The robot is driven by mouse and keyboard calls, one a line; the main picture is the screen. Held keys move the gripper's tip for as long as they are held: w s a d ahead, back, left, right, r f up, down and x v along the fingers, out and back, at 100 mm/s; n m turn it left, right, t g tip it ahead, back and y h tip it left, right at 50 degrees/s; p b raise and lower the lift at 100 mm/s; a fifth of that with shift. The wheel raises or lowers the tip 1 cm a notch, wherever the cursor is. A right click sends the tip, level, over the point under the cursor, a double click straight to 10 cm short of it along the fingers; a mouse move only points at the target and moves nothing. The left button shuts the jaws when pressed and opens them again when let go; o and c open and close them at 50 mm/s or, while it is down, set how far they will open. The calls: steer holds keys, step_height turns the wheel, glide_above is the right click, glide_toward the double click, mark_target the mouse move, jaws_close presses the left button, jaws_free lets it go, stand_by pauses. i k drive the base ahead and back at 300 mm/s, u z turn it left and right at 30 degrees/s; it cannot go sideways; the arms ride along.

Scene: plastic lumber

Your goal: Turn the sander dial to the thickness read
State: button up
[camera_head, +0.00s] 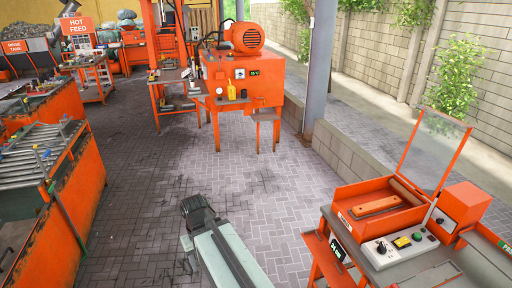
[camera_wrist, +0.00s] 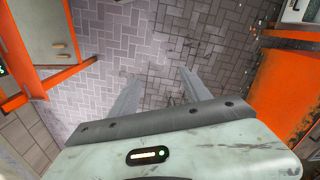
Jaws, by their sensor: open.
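An orange bench machine (camera_head: 376,205), which looks like the sander, stands at the lower right in the head view. Its grey panel carries a dark round dial (camera_head: 381,248), with a yellow part and a green part beside it. A small dark display (camera_head: 337,251) with light digits is on its front left; I cannot read the digits surely. My gripper (camera_head: 196,212) is over the paved floor, well left of this machine. In the wrist view my gripper (camera_wrist: 157,92) has its two fingers apart, with only paving between them. The dial's pointer is too small to read.
An orange machine with a motor (camera_head: 243,75) stands at the back centre. Orange-framed benches with rollers (camera_head: 45,150) line the left. A grey post (camera_head: 319,65) and low block wall (camera_head: 345,155) are at right. Open paving (camera_head: 150,185) lies in the middle.

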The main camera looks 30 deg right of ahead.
mark_target(382, 249)
steer(key=z, duration=1.6)
steer(key=k, duration=0.85)
steer(key=z, duration=0.35)
steer(key=i, duration=1)
steer(key=z, duration=0.05)
